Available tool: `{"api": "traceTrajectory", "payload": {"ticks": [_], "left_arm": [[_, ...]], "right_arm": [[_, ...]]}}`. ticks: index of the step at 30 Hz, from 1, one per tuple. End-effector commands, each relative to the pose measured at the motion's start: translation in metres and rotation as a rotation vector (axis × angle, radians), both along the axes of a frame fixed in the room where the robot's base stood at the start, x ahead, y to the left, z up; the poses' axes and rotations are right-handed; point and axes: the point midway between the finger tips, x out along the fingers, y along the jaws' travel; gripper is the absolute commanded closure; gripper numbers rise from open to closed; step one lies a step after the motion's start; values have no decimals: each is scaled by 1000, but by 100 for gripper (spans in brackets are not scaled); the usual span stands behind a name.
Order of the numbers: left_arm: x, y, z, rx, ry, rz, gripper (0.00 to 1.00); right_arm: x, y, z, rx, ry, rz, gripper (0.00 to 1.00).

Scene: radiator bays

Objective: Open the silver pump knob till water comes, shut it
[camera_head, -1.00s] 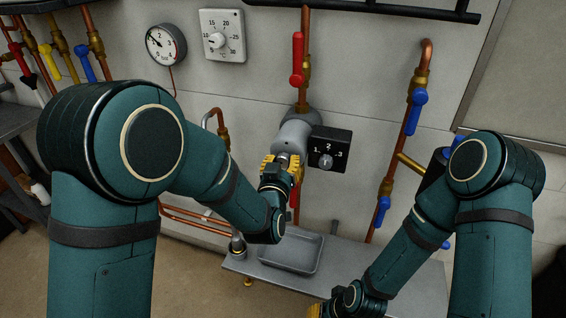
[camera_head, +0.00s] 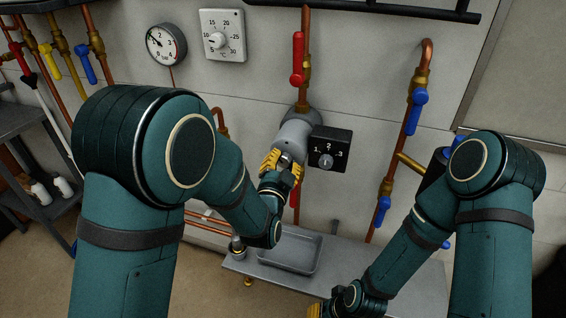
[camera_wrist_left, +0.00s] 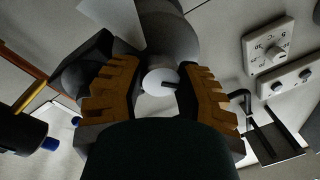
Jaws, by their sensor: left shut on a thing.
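The grey pump (camera_head: 296,134) sits on the vertical copper pipe at the middle of the wall. Its silver knob (camera_wrist_left: 160,82) shows in the left wrist view as a pale round piece with a dark slot, between the yellow finger pads. My left gripper (camera_head: 281,166) is shut on the knob at the pump's lower front end; in the left wrist view its fingers (camera_wrist_left: 160,95) stand on both sides of it. In the head view the gripper mostly hides the knob. My right gripper (camera_head: 316,310) is only partly in view at the bottom edge, its jaws cut off. No water shows.
A metal tray (camera_head: 291,254) lies on the grey bench (camera_head: 350,275) below the pump. A black dial box (camera_head: 329,149) is close right of the pump. A red-handled valve (camera_head: 297,58) is above it, blue-handled valves (camera_head: 418,97) are to the right. A pressure gauge (camera_head: 165,45) hangs upper left.

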Motion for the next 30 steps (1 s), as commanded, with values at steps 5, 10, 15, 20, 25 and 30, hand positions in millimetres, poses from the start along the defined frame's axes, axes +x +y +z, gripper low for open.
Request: {"api": "traceTrajectory", "payload": {"ticks": [5, 10, 15, 20, 25, 30], "left_arm": [[0, -1, 1, 135, -47, -1, 100], [1, 0, 1, 234, -78, -1, 100], [1, 0, 1, 300, -100, -1, 100], [1, 0, 1, 334, -112, -1, 100], [1, 0, 1, 347, -116, 0, 100], [1, 0, 1, 347, -116, 0, 100]], "right_arm": [[0, 0, 0, 0, 0, 0, 66], [0, 0, 0, 0, 0, 0, 66], [0, 0, 0, 0, 0, 0, 66], [0, 0, 0, 0, 0, 0, 66], [0, 0, 0, 0, 0, 0, 66], [0, 0, 0, 0, 0, 0, 66]]}}
